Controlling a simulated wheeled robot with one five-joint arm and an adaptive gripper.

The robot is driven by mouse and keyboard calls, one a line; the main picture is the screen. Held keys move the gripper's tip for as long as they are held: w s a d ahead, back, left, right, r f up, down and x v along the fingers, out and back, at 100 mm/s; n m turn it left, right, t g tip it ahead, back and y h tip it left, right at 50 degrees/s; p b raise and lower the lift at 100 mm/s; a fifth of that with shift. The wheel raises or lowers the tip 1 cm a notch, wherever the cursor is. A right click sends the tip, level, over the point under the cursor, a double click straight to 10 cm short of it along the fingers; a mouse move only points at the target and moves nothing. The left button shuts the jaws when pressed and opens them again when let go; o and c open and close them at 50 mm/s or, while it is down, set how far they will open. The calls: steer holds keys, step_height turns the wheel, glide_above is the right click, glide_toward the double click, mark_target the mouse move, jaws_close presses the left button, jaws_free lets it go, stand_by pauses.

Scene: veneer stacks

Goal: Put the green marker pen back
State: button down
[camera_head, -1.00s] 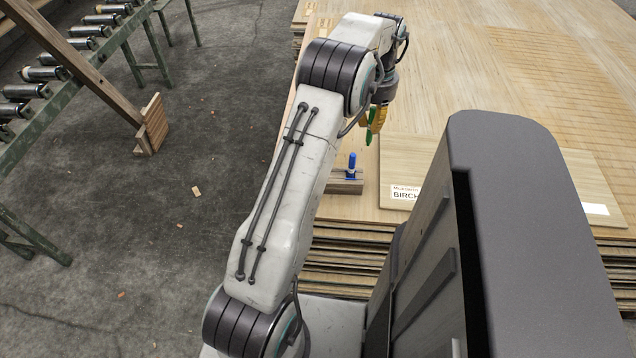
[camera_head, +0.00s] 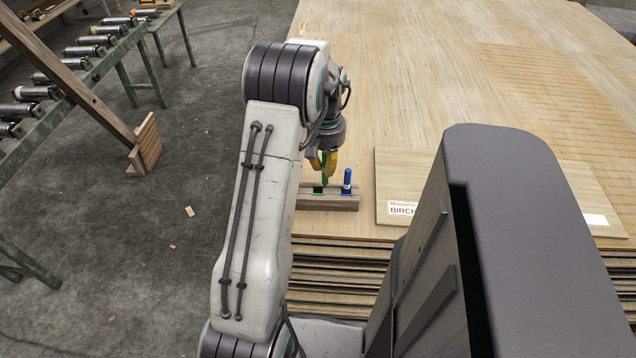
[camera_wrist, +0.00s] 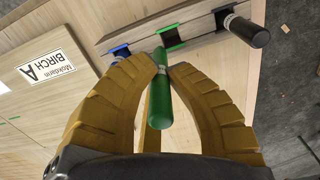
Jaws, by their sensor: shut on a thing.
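My gripper (camera_head: 322,165) is shut on the green marker pen (camera_head: 324,172). In the wrist view the pen (camera_wrist: 159,95) stands between the two yellow fingers, its lower end pointing at the wooden holder (camera_wrist: 196,30). In the head view the holder (camera_head: 330,203) lies near the front left edge of the stack. Its green-marked slot (camera_wrist: 169,38) is just beyond the pen's lower end; I cannot tell whether they touch. A blue marker (camera_head: 347,178) stands upright in the holder on the right. A black marker (camera_wrist: 246,31) stands at the other end, hidden behind my arm in the head view.
A veneer board with a BIRCH label (camera_head: 402,208) lies right of the holder; the label also shows in the wrist view (camera_wrist: 47,55). The veneer stack's top (camera_head: 430,90) is clear behind. A roller conveyor (camera_head: 75,80) stands at the left on the floor.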

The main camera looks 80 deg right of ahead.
steer(key=shift+w+a+f+b, duration=0.15)
steer(key=shift+w+f, duration=0.15)
steer(key=shift+f, duration=0.55)
steer(key=shift+w+a+f+b, duration=0.1)
steer(key=shift+w+f, duration=0.15)
steer(key=shift+f, duration=0.6)
steer(key=shift+w+a+f+b, duration=0.15)
steer(key=shift+w+f, duration=0.15)
steer(key=shift+f, duration=0.55)
steer(key=shift+f, duration=0.15)
steer(key=c, duration=1.3)
jaws_free()
step_height(320, 180, up, 12)
steer(key=shift+r+p, duration=0.2)
steer(key=shift+p, duration=0.85)
